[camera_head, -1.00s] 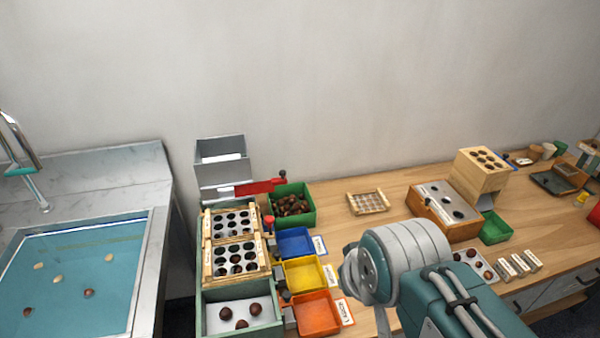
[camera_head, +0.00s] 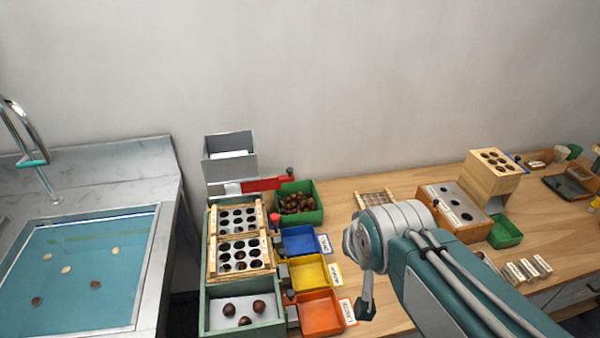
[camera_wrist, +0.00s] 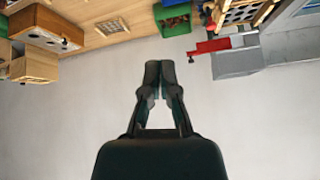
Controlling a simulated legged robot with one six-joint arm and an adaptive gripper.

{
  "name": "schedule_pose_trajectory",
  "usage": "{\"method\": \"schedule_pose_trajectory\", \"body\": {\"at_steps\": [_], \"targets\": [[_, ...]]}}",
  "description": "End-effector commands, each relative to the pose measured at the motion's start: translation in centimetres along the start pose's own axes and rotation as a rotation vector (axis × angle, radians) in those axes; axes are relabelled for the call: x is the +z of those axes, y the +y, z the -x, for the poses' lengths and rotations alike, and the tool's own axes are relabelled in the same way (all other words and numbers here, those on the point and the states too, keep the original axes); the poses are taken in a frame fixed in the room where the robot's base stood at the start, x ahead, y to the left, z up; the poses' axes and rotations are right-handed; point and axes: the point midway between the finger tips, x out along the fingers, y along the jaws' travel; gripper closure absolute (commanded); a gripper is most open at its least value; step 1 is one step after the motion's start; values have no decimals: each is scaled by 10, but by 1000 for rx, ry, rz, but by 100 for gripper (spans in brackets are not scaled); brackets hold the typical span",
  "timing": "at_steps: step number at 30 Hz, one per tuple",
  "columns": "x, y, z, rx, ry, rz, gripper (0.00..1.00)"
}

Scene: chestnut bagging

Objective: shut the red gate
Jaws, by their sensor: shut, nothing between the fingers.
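The red gate (camera_head: 262,184) is a flat red piece with a pale metal end, lying across the top of the wooden sorting frame, below the grey hopper (camera_head: 229,158). A dark knob (camera_head: 289,171) stands at its right end. In the wrist view the red gate (camera_wrist: 212,46) is at the upper right, beside the grey hopper (camera_wrist: 237,62). My gripper (camera_wrist: 159,64) points toward the wall side in the wrist view, its dark fingers together and empty, well apart from the gate. In the head view my gripper (camera_head: 366,310) shows only partly, right of the orange bin.
A green bin of chestnuts (camera_head: 299,196) sits right of the gate. Blue (camera_head: 300,241), yellow (camera_head: 308,271) and orange (camera_head: 317,313) bins line the sorter. A wooden block stand (camera_head: 492,178) is at the right. A sink (camera_head: 85,270) lies left.

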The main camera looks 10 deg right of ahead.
Motion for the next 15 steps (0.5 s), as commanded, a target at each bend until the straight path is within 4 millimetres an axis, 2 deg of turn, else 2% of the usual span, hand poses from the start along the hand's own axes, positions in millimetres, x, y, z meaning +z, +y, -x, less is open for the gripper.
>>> {"method": "schedule_pose_trajectory", "body": {"at_steps": [15], "targets": [[-86, -1, -90, -91, 289, -384, 100]]}}
